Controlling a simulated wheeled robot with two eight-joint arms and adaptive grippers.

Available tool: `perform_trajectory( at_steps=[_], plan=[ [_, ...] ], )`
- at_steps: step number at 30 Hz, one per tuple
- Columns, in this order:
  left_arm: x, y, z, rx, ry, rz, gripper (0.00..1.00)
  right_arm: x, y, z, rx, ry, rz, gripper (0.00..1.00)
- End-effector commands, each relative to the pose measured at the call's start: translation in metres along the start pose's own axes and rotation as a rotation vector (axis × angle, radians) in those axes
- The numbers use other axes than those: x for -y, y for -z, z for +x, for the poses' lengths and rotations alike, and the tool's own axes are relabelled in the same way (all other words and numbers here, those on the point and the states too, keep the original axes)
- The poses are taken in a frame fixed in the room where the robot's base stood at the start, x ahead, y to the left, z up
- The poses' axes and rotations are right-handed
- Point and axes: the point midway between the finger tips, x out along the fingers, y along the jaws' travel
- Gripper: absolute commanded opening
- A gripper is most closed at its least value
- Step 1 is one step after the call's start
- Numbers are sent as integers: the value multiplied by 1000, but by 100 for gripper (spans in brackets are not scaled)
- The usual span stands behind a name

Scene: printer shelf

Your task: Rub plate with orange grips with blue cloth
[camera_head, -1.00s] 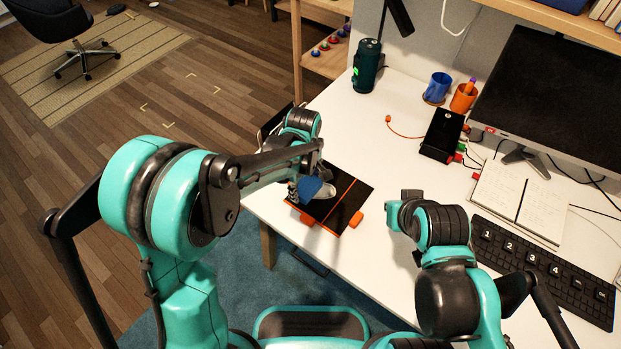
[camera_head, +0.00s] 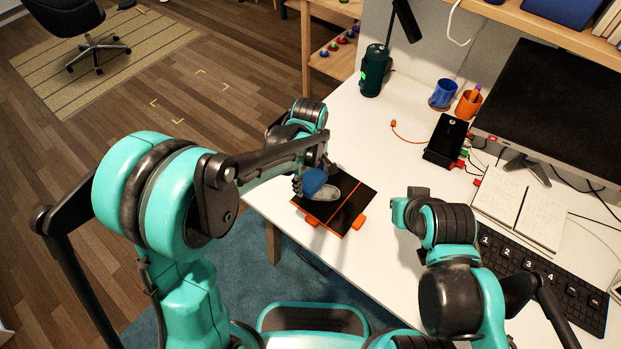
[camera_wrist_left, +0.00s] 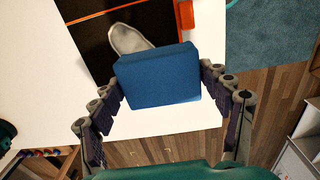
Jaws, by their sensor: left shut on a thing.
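The plate with orange grips (camera_head: 349,212) is a flat black panel with a thin orange line and orange tabs, lying at the near left edge of the white desk. A pale grey oval patch (camera_head: 348,187) shows on it and also in the left wrist view (camera_wrist_left: 128,40). My left gripper (camera_head: 313,180) is shut on the blue cloth (camera_wrist_left: 160,77), which looks like a thick folded block, over the plate's left end beside the patch. Whether the cloth touches the plate is unclear. My right arm's end (camera_head: 408,205) is right of the plate; its fingers cannot be made out.
On the desk (camera_head: 375,130) stand a dark green cylinder (camera_head: 374,72), a blue mug (camera_head: 443,93), an orange cup (camera_head: 468,103) and a black device (camera_head: 445,138). A notebook (camera_head: 520,207), keyboard (camera_head: 545,272) and monitor (camera_head: 555,95) are at the right. Desk beyond the plate is clear.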

Motion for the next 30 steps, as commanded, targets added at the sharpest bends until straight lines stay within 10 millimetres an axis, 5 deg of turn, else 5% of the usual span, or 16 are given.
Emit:
perform_trajectory(
  at_steps=[30],
  plan=[
    [0, 0, -36, 0, 0, 0, 40, 0, 15, -21, 0, 0, 0, 0]
  ],
)
